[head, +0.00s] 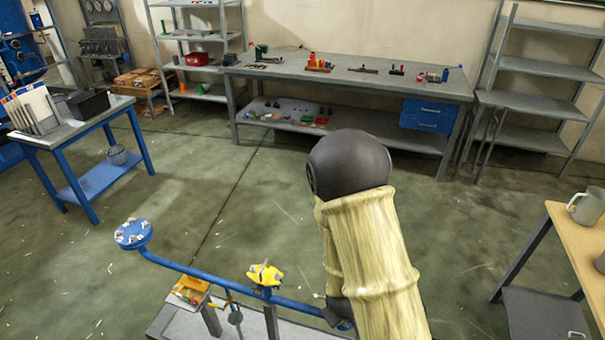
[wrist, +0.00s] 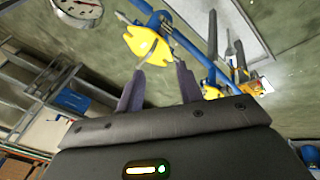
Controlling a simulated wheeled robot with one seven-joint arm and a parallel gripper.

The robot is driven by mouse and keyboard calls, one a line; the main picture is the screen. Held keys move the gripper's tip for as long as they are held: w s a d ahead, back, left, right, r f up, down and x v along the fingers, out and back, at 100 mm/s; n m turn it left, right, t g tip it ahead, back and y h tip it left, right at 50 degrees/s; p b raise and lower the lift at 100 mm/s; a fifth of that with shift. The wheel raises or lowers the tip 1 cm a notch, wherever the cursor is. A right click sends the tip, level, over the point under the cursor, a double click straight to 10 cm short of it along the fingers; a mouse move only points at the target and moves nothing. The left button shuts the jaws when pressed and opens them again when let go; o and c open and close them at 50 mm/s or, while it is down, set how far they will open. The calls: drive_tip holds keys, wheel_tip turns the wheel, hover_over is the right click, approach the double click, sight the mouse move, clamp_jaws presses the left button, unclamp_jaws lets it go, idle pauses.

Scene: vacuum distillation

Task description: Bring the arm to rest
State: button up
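My gripper (wrist: 160,80) shows in the wrist view with its two dark fingers apart and nothing visible between them. A yellow valve handle (wrist: 147,45) on a blue pipe is beyond the fingertips; I cannot tell how large the gap is. A second yellow part (wrist: 212,91) shows right of the right finger. In the head view my arm, with a beige sleeve and a dark rounded joint, reaches down in the middle and hides my gripper. A yellow valve handle (head: 264,274) sits on the blue pipe (head: 205,276) left of my arm.
A blue round flange (head: 132,234) tops the pipe's left end. A round gauge (wrist: 78,10) shows in the wrist view. A wooden-topped table (head: 577,245) with a mug (head: 586,206) stands at right. A long workbench (head: 347,82) is at the back. The floor between is clear.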

drive_tip(key=s+d+r+m+g, duration=0.1)
drive_tip(key=s+d+r+m, duration=0.1)
drive_tip(key=r, duration=0.6)
drive_tip(key=s+d+r+m+g+y, duration=0.1)
drive_tip(key=s+r+m, duration=0.3)
drive_tip(key=r, duration=0.5)
drive_tip(key=shift+s+d+r+m, duration=0.2)
drive_tip(key=shift+s+d+m, duration=0.1)
drive_tip(key=shift+d, duration=0.4)
drive_tip(key=shift+w, duration=0.1)
